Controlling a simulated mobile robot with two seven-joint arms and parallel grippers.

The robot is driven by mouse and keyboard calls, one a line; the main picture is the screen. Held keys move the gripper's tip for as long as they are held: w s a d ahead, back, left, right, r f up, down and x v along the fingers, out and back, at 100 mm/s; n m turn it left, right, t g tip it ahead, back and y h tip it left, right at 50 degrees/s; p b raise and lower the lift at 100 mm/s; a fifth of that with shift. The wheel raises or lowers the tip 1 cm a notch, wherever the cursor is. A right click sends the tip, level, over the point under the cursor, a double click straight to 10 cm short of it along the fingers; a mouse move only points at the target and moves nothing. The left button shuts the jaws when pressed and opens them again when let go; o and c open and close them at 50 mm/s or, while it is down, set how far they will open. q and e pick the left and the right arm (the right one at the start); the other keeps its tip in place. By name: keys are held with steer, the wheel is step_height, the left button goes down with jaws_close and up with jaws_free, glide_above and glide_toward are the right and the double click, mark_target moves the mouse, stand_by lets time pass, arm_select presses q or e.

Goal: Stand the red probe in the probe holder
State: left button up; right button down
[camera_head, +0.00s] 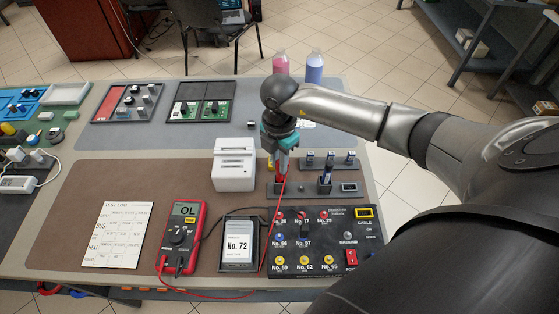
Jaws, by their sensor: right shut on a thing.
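My right gripper (281,150) is above the back edge of the black terminal panel, pointing down. It is shut on the red probe (282,164), which hangs roughly upright below the fingers. A thin red lead runs from the probe, along the front of the table, to the red multimeter (183,237), whose screen reads OL. A small dark grey block (274,190) sits just below the probe and may be the probe holder; the gripper partly hides this area. I cannot tell whether the probe tip touches it. My left gripper is not in view.
The terminal panel (318,262) has several numbered coloured sockets. A white box (234,170) stands left of the gripper. A display reading No. 72 (239,240) and a test log sheet (117,234) lie on the brown mat. A rack with blue-topped sticks (330,160) is close behind right.

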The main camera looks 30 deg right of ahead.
steer(key=shift+f, duration=0.15)
steer(key=shift+f+b, duration=0.85)
steer(key=shift+f, duration=0.25)
steer(key=shift+c, duration=2.1)
jaws_free()
steer(key=shift+r, duration=0.1)
step_height(320, 180, up, 8)
steer(key=p, duration=0.7)
